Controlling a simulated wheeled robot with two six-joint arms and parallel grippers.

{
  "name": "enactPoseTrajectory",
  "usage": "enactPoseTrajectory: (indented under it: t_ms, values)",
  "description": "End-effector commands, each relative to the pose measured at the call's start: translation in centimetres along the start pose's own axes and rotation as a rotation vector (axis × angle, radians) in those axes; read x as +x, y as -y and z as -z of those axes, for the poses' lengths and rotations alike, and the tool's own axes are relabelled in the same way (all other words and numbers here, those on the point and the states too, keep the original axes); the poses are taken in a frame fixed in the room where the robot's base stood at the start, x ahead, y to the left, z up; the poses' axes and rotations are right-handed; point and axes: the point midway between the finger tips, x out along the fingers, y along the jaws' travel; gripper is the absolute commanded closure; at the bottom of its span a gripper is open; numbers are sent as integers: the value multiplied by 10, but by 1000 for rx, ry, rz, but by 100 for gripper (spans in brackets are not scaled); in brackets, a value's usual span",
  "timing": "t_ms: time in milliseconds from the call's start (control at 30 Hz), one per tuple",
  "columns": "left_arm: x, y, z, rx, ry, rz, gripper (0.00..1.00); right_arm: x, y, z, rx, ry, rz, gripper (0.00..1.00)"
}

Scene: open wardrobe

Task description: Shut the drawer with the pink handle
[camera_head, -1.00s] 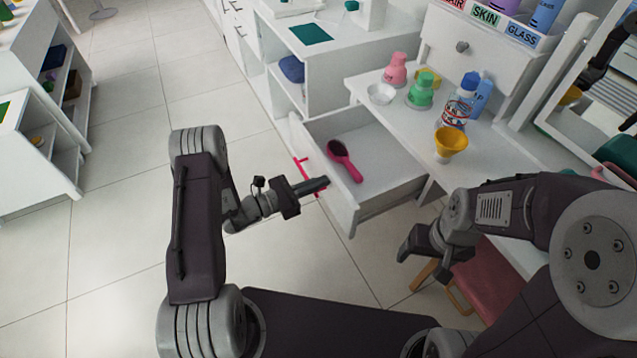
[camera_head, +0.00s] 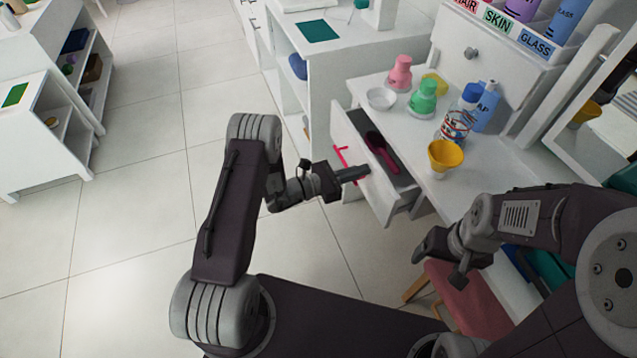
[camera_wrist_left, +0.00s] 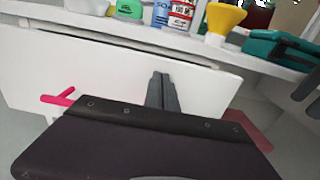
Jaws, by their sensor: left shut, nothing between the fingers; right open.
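The white drawer (camera_head: 377,193) with the pink handle (camera_head: 342,158) is partly open under the white vanity top. A dark red hairbrush (camera_head: 381,150) lies inside it. My left gripper (camera_head: 366,172) is shut and empty, its fingertips at the drawer front, just right of the handle. In the left wrist view the shut fingers (camera_wrist_left: 162,92) point at the white drawer front (camera_wrist_left: 90,72), and the pink handle (camera_wrist_left: 62,97) shows at the left. Contact appears likely but cannot be told for sure. My right gripper (camera_head: 437,262) is open and empty, below the vanity top.
A pink stool (camera_head: 468,300) stands below my right gripper. The floor on the left is clear.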

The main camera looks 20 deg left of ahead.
Motion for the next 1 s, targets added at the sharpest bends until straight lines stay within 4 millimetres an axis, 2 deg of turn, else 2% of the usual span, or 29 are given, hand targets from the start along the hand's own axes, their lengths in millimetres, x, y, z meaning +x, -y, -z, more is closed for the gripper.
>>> enactPoseTrajectory:
  t_ms: [200,400,633,1000]
  values:
    - [42,1,2,2,2,3,100,9,0,-1,0,0,0,24]
    - [67,0,1,2,1,1,100,14,0,-2,0,0,0,24]
    - [80,0,0,1,1,0,100,16,0,-2,0,0,0,24]
    - [83,-1,-3,4,6,-1,100,16,0,-2,0,0,0,24]
